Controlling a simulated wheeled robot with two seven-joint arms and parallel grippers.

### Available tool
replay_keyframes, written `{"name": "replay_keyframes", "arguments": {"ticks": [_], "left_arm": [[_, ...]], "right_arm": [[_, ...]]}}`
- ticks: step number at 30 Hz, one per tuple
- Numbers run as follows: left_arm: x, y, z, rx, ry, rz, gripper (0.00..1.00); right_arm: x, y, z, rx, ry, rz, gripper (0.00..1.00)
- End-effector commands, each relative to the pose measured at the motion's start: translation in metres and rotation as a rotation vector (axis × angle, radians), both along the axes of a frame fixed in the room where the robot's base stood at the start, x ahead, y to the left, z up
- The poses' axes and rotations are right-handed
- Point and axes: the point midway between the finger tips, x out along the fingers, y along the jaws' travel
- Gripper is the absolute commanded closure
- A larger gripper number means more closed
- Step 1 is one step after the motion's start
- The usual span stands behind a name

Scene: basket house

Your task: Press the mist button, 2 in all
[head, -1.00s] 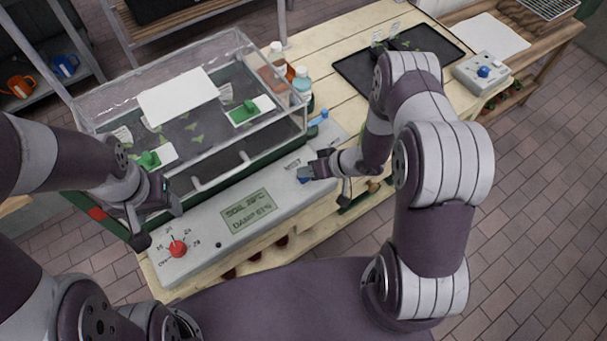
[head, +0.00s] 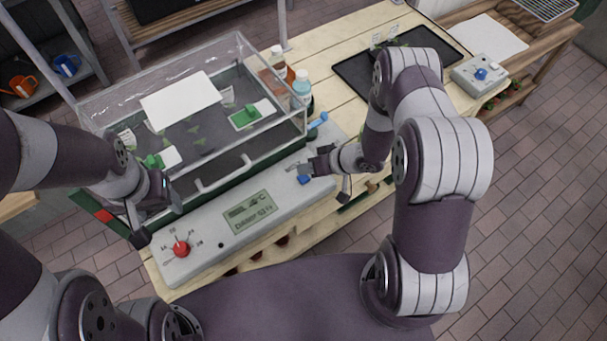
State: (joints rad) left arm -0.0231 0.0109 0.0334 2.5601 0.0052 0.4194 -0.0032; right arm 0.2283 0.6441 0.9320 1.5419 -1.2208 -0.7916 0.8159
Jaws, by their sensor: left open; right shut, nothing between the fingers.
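The grey control panel (head: 215,247) runs along the front of the clear propagator box. A blue button (head: 304,179) sits near its right end; its label is too small to read now. My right gripper (head: 312,170) is shut and empty, with its tips just above and beside the blue button; I cannot tell whether they touch it. A red knob (head: 181,249) with a dial is at the panel's left end, and a display (head: 249,211) is in the middle. My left gripper (head: 158,219) is open and empty above the panel's left part, near the box.
A black tray (head: 362,85) and a small box with a blue knob (head: 479,75) lie further right.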

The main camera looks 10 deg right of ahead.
Motion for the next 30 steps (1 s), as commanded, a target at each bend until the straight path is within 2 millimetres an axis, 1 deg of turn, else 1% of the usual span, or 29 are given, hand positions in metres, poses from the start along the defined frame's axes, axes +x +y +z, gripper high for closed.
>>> {"name": "replay_keyframes", "arguments": {"ticks": [1,10,30], "left_arm": [[0.000,0.000,0.011,0.000,0.000,0.000,0.37],[0.000,0.000,0.040,0.000,0.000,0.000,0.37],[0.000,0.000,0.039,0.000,0.000,0.000,0.37]], "right_arm": [[0.000,0.000,0.011,0.000,0.000,0.000,1.00],[0.000,0.000,0.041,0.000,0.001,-0.001,1.00],[0.000,0.000,0.040,0.000,0.000,0.000,1.00]]}}
